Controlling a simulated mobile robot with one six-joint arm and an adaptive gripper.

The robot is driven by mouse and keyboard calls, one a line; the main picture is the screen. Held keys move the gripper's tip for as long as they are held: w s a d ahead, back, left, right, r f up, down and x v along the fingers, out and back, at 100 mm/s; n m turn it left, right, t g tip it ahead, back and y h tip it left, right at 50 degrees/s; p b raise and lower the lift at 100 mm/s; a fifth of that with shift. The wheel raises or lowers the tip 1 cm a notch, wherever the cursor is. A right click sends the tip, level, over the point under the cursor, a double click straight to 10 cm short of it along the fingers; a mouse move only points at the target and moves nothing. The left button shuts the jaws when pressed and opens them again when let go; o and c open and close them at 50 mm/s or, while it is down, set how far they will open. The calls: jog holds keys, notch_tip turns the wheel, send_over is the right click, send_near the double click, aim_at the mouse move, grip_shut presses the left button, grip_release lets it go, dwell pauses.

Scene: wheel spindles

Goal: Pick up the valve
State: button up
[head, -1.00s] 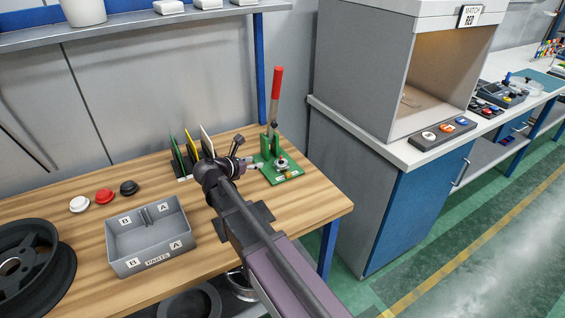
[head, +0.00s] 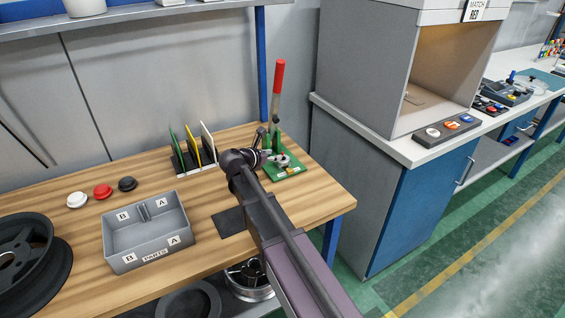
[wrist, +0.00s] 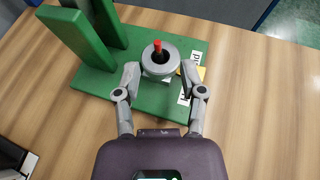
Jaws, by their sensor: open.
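The likely valve, a small grey round part with a red-tipped stem in its middle (wrist: 159,60), sits upright on a green fixture plate (wrist: 150,98). In the head view the valve (head: 281,160) is small, beside my wrist on the green fixture (head: 290,172) with its tall red-handled lever (head: 278,82). My gripper (wrist: 160,76) is open, one finger at each side of the valve's near half. I cannot tell whether the fingers touch it. In the head view my wrist hides part of the fixture and the fingers are hard to make out.
Left of my arm are a rack of coloured plates (head: 195,150), a grey parts bin (head: 148,232), several round caps (head: 102,191) and a black wheel (head: 30,255). Green uprights (wrist: 88,35) stand left of the valve. The wooden bench (head: 315,200) is clear at right.

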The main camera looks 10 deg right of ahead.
jog(key=shift+w+d+f, duration=0.1)
dwell(0.3)
jog(key=shift+b+x, duration=1)
jog(key=shift+x, duration=1.5)
grip_shut()
